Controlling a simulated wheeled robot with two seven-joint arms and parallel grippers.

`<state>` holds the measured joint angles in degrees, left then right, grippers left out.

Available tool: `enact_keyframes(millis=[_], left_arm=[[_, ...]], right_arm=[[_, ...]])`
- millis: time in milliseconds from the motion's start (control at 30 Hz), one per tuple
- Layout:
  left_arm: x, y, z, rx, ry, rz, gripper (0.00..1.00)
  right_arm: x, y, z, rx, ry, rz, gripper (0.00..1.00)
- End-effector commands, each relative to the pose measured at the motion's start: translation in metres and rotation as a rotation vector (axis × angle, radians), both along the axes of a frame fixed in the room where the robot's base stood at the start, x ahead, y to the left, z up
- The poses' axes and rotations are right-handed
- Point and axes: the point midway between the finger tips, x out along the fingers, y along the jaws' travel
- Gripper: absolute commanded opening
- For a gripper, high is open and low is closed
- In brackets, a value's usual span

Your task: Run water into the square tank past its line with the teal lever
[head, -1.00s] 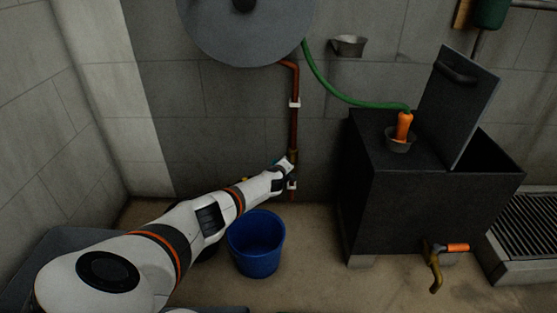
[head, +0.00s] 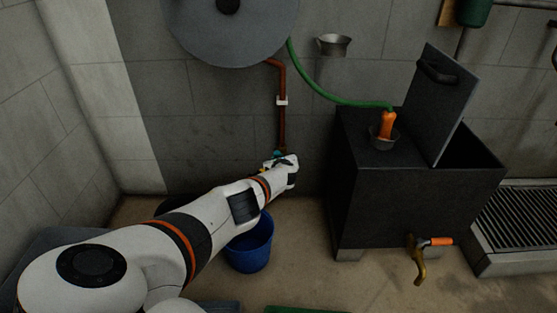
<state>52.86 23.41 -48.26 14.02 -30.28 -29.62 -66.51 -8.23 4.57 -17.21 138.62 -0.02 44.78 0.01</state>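The square tank (head: 415,205) is a dark box at the right, with its lid (head: 440,105) standing open. A green hose (head: 325,94) runs to an orange nozzle (head: 388,124), which sits in a small cup on the tank's top. A bit of teal, seemingly the teal lever (head: 277,153), shows at the lower copper pipe (head: 282,128). My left gripper (head: 275,162) is right at it, partly hidden by its own wrist. I cannot tell whether its fingers are open or touch the lever. My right gripper is out of view. The water line inside the tank is not visible.
A blue bucket (head: 250,247) stands on the floor below my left forearm. A brass tap with an orange handle (head: 437,242) is low on the tank's front. A metal cup (head: 334,44) hangs on the wall. A floor grate (head: 520,222) lies at the right.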

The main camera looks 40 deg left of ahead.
Motion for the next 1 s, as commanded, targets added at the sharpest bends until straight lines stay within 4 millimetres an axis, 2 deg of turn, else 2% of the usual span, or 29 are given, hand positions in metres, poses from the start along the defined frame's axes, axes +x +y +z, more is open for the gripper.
enact_keyframes(millis=[400,433,533,1000], left_arm=[[0.0002,-0.0013,-0.0010,0.002,0.004,-0.002,0.00],[0.0002,-0.0013,-0.0010,0.002,0.004,-0.002,0.28],[0.0002,-0.0011,-0.0008,0.002,0.003,-0.002,0.45],[-0.0044,-0.0046,0.0063,0.003,0.005,-0.001,0.45]], right_arm=[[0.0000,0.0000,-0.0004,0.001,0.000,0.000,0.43],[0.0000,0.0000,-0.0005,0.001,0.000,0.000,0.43],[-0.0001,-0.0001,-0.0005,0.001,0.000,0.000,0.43],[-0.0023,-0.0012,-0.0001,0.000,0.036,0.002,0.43]])
